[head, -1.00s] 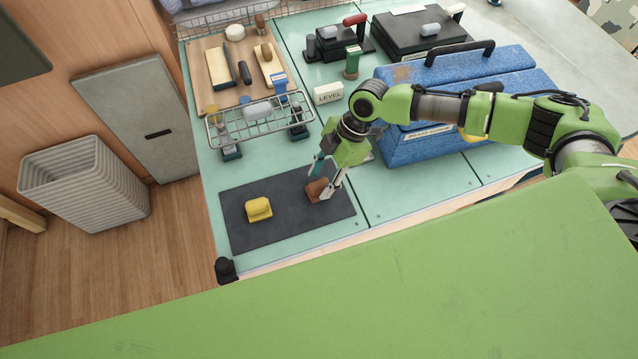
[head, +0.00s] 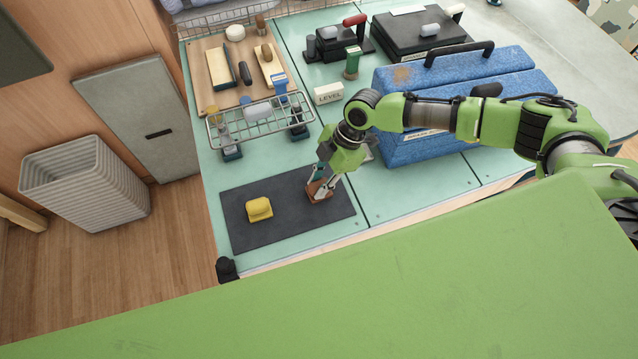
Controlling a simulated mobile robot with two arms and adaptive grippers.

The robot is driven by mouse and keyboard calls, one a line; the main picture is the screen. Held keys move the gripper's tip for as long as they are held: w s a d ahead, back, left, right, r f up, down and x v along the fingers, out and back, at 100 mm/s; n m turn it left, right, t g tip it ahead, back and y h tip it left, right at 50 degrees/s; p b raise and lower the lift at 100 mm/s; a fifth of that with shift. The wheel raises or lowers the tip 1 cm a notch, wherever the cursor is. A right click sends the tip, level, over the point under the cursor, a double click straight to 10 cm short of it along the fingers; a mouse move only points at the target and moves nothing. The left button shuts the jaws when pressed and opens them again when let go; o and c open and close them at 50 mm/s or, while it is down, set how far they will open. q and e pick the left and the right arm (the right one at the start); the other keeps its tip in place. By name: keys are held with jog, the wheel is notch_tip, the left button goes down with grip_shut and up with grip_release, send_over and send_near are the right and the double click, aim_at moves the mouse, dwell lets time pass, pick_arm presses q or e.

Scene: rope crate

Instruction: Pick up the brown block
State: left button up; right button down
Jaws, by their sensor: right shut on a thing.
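The brown block (head: 319,191) is at the right end of the dark mat (head: 285,226), near the front of the pale green table. My right gripper (head: 321,190) comes down on it from above and is shut on it, with a finger on each side. The fingers partly hide the block. I cannot tell whether the block touches the mat or is just above it. My left gripper is not in view.
A yellow block (head: 259,209) sits on the mat to the left. A wire rack (head: 262,127) stands behind the mat. A white LEVEL block (head: 328,93) and a blue toolbox (head: 455,75) stand behind and to the right. The table right of the mat is clear.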

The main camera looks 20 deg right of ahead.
jog(key=shift+r+b, duration=0.4)
jog(key=shift+r, duration=0.1)
jog(key=s+d+r+b, duration=0.2)
jog(key=s+d+r, duration=0.1)
jog(key=d+r, duration=0.3)
jog(key=s+d+r+b, duration=0.2)
jog(key=s+d+r, duration=0.1)
jog(key=d+r, duration=0.3)
jog(key=shift+s+d+b, duration=0.2)
jog(key=shift+s+b, duration=0.1)
jog(key=shift+b, duration=0.1)
jog(key=c, duration=2.8)
grip_release()
